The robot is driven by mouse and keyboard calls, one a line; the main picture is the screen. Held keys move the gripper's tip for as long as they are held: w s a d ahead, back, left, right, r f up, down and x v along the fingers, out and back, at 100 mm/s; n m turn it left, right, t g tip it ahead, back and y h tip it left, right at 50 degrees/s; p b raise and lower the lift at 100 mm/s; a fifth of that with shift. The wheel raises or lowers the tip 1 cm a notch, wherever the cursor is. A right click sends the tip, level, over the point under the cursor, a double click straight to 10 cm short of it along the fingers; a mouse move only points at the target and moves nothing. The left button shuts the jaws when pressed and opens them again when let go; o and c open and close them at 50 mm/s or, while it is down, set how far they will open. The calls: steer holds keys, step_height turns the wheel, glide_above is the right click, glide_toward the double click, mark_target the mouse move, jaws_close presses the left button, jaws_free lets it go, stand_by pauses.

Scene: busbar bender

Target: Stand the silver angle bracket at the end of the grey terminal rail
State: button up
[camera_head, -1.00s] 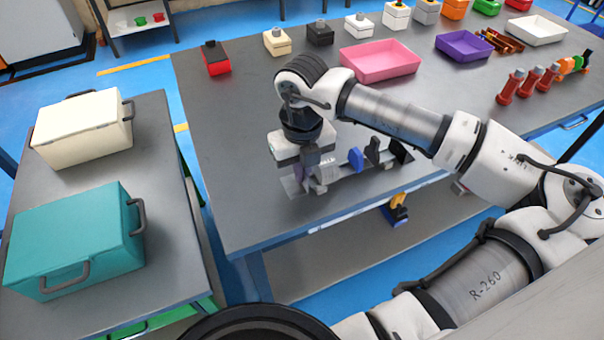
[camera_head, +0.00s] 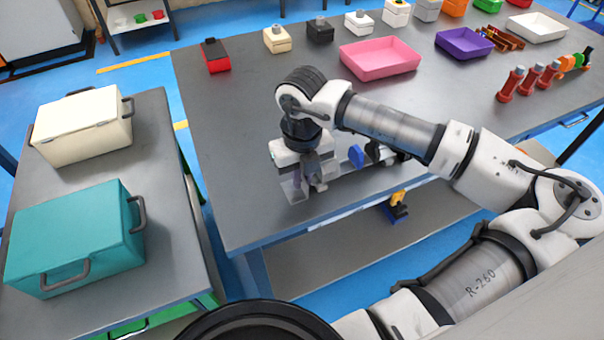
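My gripper (camera_head: 315,183) points down at the near part of the bench, at the left end of the grey terminal rail (camera_head: 352,167). A silver piece that looks like the angle bracket (camera_head: 292,190) shows just left of the fingers, low at the bench top. It is close to the fingers, but I cannot tell whether they grip it or only stand beside it. The gripper body and fingers hide part of the bracket and the rail's left end. A blue piece (camera_head: 356,156) stands upright on the rail, with dark pieces to its right partly behind my arm.
A pink tray (camera_head: 380,60), a purple tray (camera_head: 464,44) and several small boxes stand at the back of the bench. Red posts (camera_head: 511,84) stand at the right. A teal case (camera_head: 75,240) and a cream case (camera_head: 82,125) are on the left table. The bench's left part is clear.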

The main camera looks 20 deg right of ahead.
step_height(320, 180, up, 12)
steer(key=b, duration=0.1)
steer(key=shift+r, duration=0.15)
stand_by(0.6)
